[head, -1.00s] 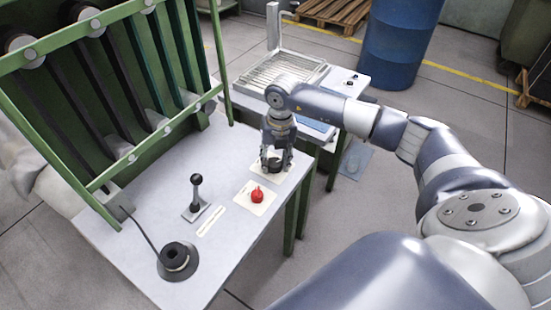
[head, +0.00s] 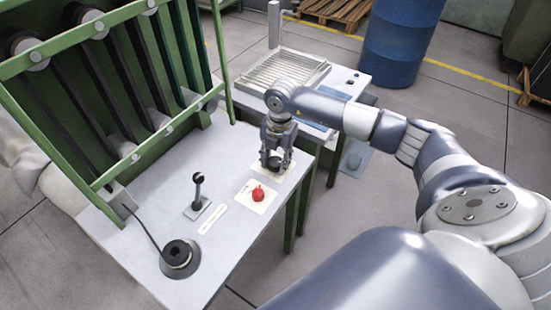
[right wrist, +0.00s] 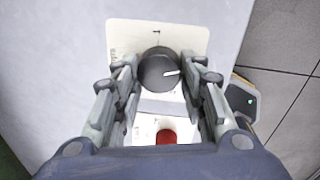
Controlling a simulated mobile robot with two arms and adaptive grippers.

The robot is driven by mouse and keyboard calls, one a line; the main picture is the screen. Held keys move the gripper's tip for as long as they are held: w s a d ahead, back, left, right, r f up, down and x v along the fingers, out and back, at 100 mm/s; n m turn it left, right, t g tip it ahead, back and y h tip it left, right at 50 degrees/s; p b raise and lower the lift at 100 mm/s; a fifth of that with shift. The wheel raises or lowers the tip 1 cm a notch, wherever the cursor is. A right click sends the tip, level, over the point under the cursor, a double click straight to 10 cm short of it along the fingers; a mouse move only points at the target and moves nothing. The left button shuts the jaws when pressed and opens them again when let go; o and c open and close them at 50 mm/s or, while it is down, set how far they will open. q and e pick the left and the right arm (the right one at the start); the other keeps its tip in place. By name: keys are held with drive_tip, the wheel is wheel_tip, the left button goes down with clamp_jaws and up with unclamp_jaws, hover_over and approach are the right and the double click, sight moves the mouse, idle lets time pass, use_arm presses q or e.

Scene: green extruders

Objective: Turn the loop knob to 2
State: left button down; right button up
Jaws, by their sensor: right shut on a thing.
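The loop knob is a round dark knob (right wrist: 158,69) with a white pointer line, on a pale label plate (right wrist: 185,35) in the right wrist view. Its pointer aims to the right, slightly upward; a mark stands above the knob. My right gripper (head: 276,165) points down at the far right of the table, and its fingers (right wrist: 160,85) are closed on both sides of the knob. In the head view the knob (head: 275,161) is partly hidden between the fingers. My left gripper is not in view.
A red knob (head: 258,194) on its own plate sits just in front of the gripper. A black-topped lever (head: 198,187) and a round black pedestal (head: 179,256) stand further left. A green frame (head: 150,125) rises behind. The table's right edge is close.

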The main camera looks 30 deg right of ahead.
sight(278, 163)
idle(0.3)
drive_tip(key=o, duration=1.1)
drive_tip(key=r, duration=1.2)
drive_tip(key=shift+s+d, duration=0.25)
drive_tip(key=shift+s, duration=0.15)
drive_tip(key=shift+f, duration=0.1)
